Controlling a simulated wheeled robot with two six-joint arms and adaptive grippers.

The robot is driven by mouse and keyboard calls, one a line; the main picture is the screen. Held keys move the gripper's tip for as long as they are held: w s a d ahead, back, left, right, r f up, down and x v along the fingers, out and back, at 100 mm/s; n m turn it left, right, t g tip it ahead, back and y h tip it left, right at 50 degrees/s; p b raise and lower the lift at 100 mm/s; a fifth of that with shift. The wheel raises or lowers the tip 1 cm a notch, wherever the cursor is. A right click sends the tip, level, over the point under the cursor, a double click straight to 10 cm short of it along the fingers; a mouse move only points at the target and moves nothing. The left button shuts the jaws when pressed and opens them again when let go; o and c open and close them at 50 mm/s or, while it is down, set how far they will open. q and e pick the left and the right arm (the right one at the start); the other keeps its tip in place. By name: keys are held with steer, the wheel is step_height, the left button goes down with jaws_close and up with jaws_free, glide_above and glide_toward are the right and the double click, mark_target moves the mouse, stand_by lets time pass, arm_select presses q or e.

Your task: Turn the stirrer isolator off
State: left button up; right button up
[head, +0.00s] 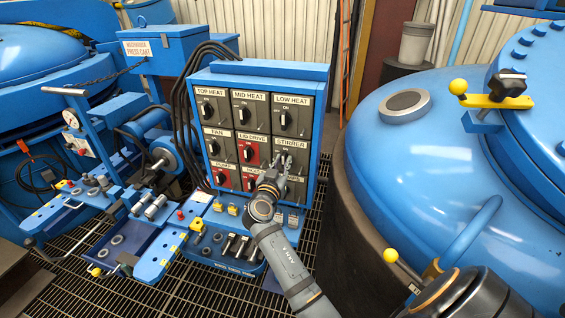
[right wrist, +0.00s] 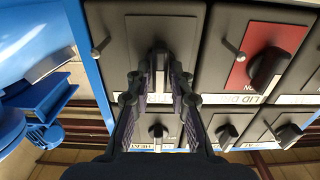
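The stirrer isolator (head: 303,158) is a dark grey plate with a white STIRRER label, in the right column, middle row of the blue switch panel. My left gripper is not in view.
Neighbouring isolators are close: the red lid drive (head: 248,151) beside it and low heat (head: 288,118) above. Black cables (head: 182,110) run down the panel's left side. A large blue furnace vessel (head: 430,170) stands close on the right. A tool shelf (head: 225,250) sits below.

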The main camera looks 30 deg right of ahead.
jaws_close()
